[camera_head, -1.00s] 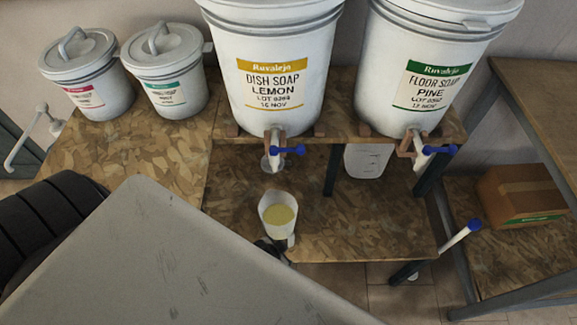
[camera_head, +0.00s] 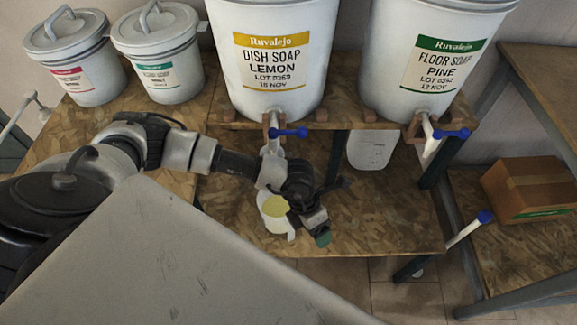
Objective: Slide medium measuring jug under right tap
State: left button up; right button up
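A pale measuring jug (camera_head: 274,224) with yellow liquid stands on the lower shelf, in front of the left tap; by size it may be the medium one. My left gripper (camera_head: 318,222) is right beside the jug on its right side, its wrist partly over the rim. I cannot tell whether its fingers are closed on the jug. The right tap (camera_head: 432,135), with a blue lever, hangs below the FLOOR SOAP PINE drum (camera_head: 425,60). A larger white jug (camera_head: 371,150) stands farther back, left of that tap. My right gripper is out of view.
The DISH SOAP LEMON drum (camera_head: 272,65) stands above, with its blue-levered left tap (camera_head: 285,132). A dark shelf leg (camera_head: 336,158) stands between the taps. The lower shelf (camera_head: 385,225) is bare right of my gripper. A cardboard box (camera_head: 530,188) sits far right.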

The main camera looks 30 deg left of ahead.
aim_at(289, 224)
pick_arm(q)
jog(key=a+y, duration=0.1)
jog(key=a, duration=0.1)
jog(key=w+a+y, duration=0.1)
jog(key=a, duration=0.2)
jog(key=w+a+f+y, duration=0.1)
jog(key=a+y, duration=0.1)
jog(key=a, duration=0.1)
jog(key=shift+a+m+t, duration=0.2)
jog(key=shift+m+t, duration=0.2)
jog(key=shift+s, duration=0.1)
notch_tip(289, 224, down, 11)
jog(key=shift+r+b, duration=0.15)
jog(key=shift+b, duration=0.65)
jog(key=shift+d, duration=0.1)
grip_shut()
